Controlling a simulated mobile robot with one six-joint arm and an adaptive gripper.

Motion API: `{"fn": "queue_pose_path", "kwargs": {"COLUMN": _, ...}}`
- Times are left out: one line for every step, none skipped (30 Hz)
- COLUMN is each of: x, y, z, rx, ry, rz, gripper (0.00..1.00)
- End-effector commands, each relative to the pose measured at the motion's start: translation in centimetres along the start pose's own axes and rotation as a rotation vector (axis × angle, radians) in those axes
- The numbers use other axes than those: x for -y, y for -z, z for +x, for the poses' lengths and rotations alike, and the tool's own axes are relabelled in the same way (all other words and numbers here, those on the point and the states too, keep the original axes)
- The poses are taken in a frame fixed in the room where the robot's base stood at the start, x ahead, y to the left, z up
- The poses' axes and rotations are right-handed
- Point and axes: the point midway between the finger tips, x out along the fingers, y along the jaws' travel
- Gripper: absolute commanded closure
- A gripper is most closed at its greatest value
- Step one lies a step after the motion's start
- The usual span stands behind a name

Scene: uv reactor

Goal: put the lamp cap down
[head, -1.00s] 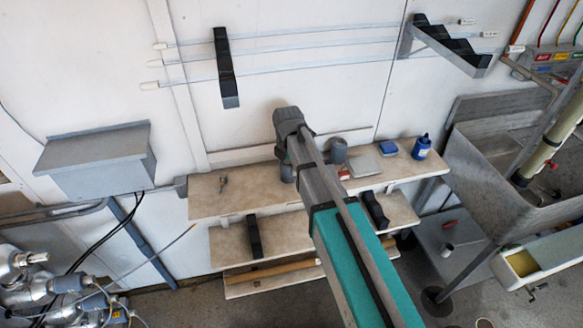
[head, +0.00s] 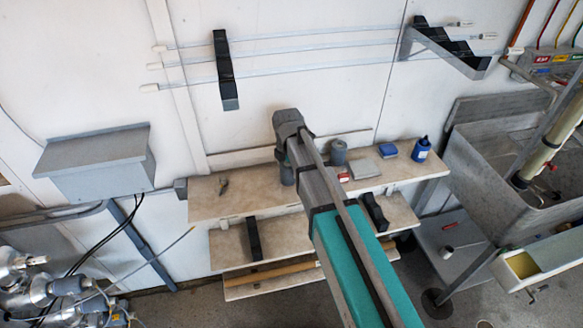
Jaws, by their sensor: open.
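My arm reaches from the bottom of the head view up over the top shelf board, and its wrist end is above that board. My gripper is not visible; the arm hides the place where it would be. I cannot pick out the lamp cap for certain. A grey cylinder (head: 338,154) shows just right of my arm, by the board's back edge.
Right of the arm on the board are a small red item (head: 343,177), a grey flat block (head: 364,168), a blue box (head: 388,150) and a blue bottle (head: 421,149). A metal sink (head: 490,185) stands at right. The board's left part is mostly clear.

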Motion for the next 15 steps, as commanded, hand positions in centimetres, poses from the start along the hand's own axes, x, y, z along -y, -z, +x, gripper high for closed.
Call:
{"fn": "queue_pose_path", "kwargs": {"x": 0.0, "y": 0.0, "z": -0.3, "rx": 0.000, "ry": 0.000, "rz": 0.000, "gripper": 0.00}}
{"fn": "queue_pose_path", "kwargs": {"x": 0.0, "y": 0.0, "z": -0.4, "rx": 0.000, "ry": 0.000, "rz": 0.000, "gripper": 0.00}}
{"fn": "queue_pose_path", "kwargs": {"x": 0.0, "y": 0.0, "z": -0.6, "rx": 0.000, "ry": 0.000, "rz": 0.000, "gripper": 0.00}}
{"fn": "queue_pose_path", "kwargs": {"x": 0.0, "y": 0.0, "z": -0.7, "rx": 0.000, "ry": 0.000, "rz": 0.000, "gripper": 0.00}}
{"fn": "queue_pose_path", "kwargs": {"x": 0.0, "y": 0.0, "z": -0.9, "rx": 0.000, "ry": 0.000, "rz": 0.000, "gripper": 0.00}}
{"fn": "queue_pose_path", "kwargs": {"x": 0.0, "y": 0.0, "z": -1.2, "rx": 0.000, "ry": 0.000, "rz": 0.000, "gripper": 0.00}}
{"fn": "queue_pose_path", "kwargs": {"x": 0.0, "y": 0.0, "z": -1.4, "rx": 0.000, "ry": 0.000, "rz": 0.000, "gripper": 0.00}}
{"fn": "queue_pose_path", "kwargs": {"x": 0.0, "y": 0.0, "z": -1.6, "rx": 0.000, "ry": 0.000, "rz": 0.000, "gripper": 0.00}}
{"fn": "queue_pose_path", "kwargs": {"x": 0.0, "y": 0.0, "z": -1.9, "rx": 0.000, "ry": 0.000, "rz": 0.000, "gripper": 0.00}}
{"fn": "queue_pose_path", "kwargs": {"x": 0.0, "y": 0.0, "z": -2.1, "rx": 0.000, "ry": 0.000, "rz": 0.000, "gripper": 0.00}}
{"fn": "queue_pose_path", "kwargs": {"x": 0.0, "y": 0.0, "z": -2.4, "rx": 0.000, "ry": 0.000, "rz": 0.000, "gripper": 0.00}}
{"fn": "queue_pose_path", "kwargs": {"x": 0.0, "y": 0.0, "z": -2.7, "rx": 0.000, "ry": 0.000, "rz": 0.000, "gripper": 0.00}}
{"fn": "queue_pose_path", "kwargs": {"x": 0.0, "y": 0.0, "z": -3.0, "rx": 0.000, "ry": 0.000, "rz": 0.000, "gripper": 0.00}}
{"fn": "queue_pose_path", "kwargs": {"x": 0.0, "y": 0.0, "z": -3.2, "rx": 0.000, "ry": 0.000, "rz": 0.000, "gripper": 0.00}}
{"fn": "queue_pose_path", "kwargs": {"x": 0.0, "y": 0.0, "z": -3.5, "rx": 0.000, "ry": 0.000, "rz": 0.000, "gripper": 0.00}}
